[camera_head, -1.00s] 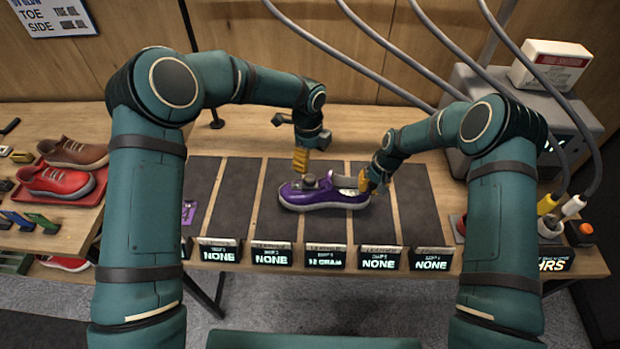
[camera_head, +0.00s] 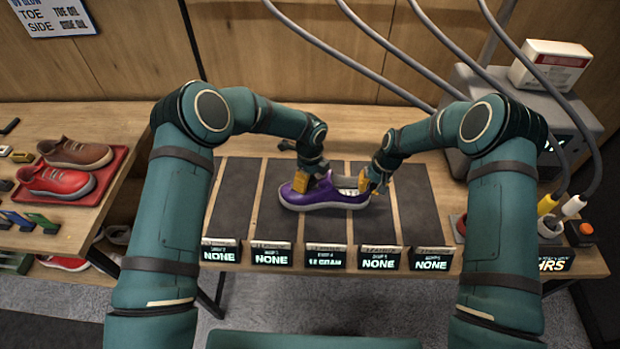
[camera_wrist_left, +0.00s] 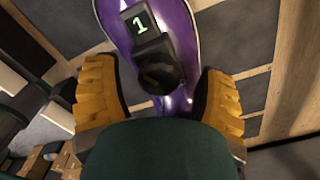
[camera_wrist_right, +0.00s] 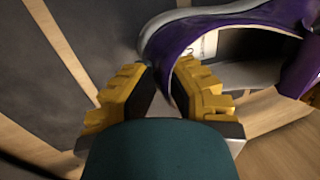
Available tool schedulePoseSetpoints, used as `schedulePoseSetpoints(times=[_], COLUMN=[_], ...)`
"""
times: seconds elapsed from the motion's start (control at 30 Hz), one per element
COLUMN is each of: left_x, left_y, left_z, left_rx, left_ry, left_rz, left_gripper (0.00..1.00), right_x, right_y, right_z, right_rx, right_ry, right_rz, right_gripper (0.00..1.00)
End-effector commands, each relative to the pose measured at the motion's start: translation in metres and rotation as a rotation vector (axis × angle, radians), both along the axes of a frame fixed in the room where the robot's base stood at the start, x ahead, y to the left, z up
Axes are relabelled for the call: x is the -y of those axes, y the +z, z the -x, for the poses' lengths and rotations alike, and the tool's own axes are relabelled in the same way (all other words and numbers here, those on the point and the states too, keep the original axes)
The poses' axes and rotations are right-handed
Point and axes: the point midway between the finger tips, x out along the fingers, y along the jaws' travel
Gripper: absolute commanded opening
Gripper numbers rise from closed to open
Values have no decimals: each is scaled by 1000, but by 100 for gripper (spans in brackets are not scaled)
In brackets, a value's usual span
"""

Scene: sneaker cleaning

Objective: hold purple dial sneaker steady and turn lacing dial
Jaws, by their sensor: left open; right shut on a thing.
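The purple dial sneaker (camera_head: 322,196) lies on the middle dark mat, toe to the left. My right gripper (camera_head: 368,183) is shut on its heel end; the right wrist view shows the sneaker's purple wall (camera_wrist_right: 172,85) between the yellow fingers (camera_wrist_right: 160,88). My left gripper (camera_head: 310,184) is over the front upper. In the left wrist view its yellow fingers (camera_wrist_left: 160,100) are open, one on each side of the black lacing dial (camera_wrist_left: 160,73), with gaps to it. A small display (camera_wrist_left: 139,22) reading 1 sits beside the dial. The head view hides the dial behind my left gripper.
Dark mats stand empty on both sides, such as the far-left mat (camera_head: 239,195), with lit labels (camera_head: 324,258) along the front edge. A red tray (camera_head: 105,183) with red and brown shoes is at left. A grey machine (camera_head: 540,115) with cables stands at right.

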Motion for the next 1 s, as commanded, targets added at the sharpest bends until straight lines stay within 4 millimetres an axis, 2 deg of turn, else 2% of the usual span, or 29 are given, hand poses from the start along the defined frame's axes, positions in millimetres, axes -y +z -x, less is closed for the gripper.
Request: schedulePoseSetpoints(times=[0.33, 0.53, 1.0], left_x=[0, 0, 1], left_y=[-3, -3, -3], left_z=[0, 0, 0], left_rx=[1, 1, 2], left_ry=[1, 1, 82], left_rz=[1, 1, 0], left_gripper=[72, 2, 0], right_x=[0, 0, 0], right_y=[0, 0, 0], right_z=[0, 0, 0], right_rx=[1, 1, 0], right_ry=[-1, -1, 0], right_rz=[0, 0, 0], right_gripper=[0, 0, 0])
